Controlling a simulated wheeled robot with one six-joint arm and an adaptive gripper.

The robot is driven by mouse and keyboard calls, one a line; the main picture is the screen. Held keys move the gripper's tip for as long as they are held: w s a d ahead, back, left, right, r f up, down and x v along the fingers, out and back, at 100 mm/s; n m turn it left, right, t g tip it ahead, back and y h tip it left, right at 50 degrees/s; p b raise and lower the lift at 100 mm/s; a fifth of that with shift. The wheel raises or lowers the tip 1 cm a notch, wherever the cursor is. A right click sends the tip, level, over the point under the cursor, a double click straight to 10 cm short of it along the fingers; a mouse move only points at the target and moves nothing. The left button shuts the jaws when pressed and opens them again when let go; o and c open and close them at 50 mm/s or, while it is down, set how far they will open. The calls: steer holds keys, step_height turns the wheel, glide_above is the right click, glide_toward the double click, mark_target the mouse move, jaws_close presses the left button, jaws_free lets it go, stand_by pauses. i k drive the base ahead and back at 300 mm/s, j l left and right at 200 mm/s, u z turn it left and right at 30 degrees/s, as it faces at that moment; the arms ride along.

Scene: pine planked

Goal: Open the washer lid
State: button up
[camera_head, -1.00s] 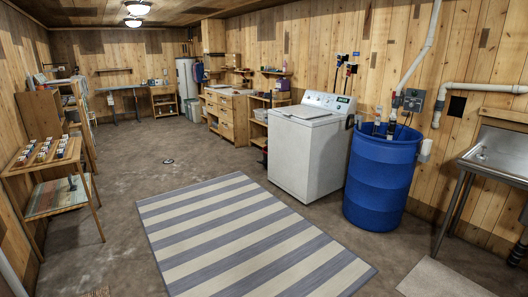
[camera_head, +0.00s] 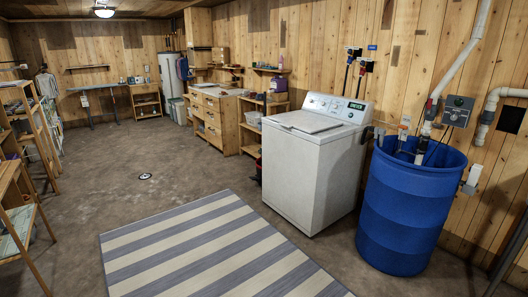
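A white top-loading washer (camera_head: 317,158) stands against the right plank wall, a little right of the middle of the picture. Its lid (camera_head: 308,122) lies flat and closed on top, in front of the raised control panel (camera_head: 336,106). My gripper and arm are not in this view, so whether the gripper is open or shut does not show.
A blue barrel (camera_head: 410,205) with pipes and hoses above it stands just right of the washer. A striped rug (camera_head: 215,258) lies on the floor in front. Wooden drawers (camera_head: 214,120) stand beyond the washer. Shelves (camera_head: 35,135) line the left side. The middle floor is clear.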

mark_target(309, 123)
steer(key=i, duration=4.4)
